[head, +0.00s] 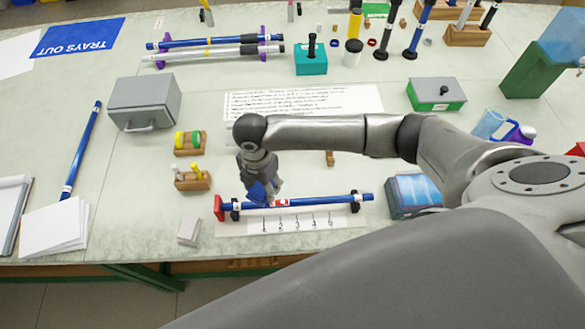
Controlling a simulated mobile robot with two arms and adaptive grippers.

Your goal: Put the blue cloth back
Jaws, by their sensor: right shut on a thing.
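My right gripper (263,192) is near the front of the bench, reaching down from my grey arm. It is shut on the blue cloth (258,192), a small crumpled bit of which shows at the fingers. The cloth is at the left part of a blue rod (320,201), which lies level on two black supports above a numbered scale strip; whether it touches the rod I cannot tell. A red end stop (219,208) stands at the rod's left end. A dark box with a light blue top (412,193) stands right of the rod. My left gripper is not in view.
A grey metal box (144,103) and another blue rod (82,150) lie further left. A printed sheet (300,101) lies behind. The far side holds rods, racks and canisters.

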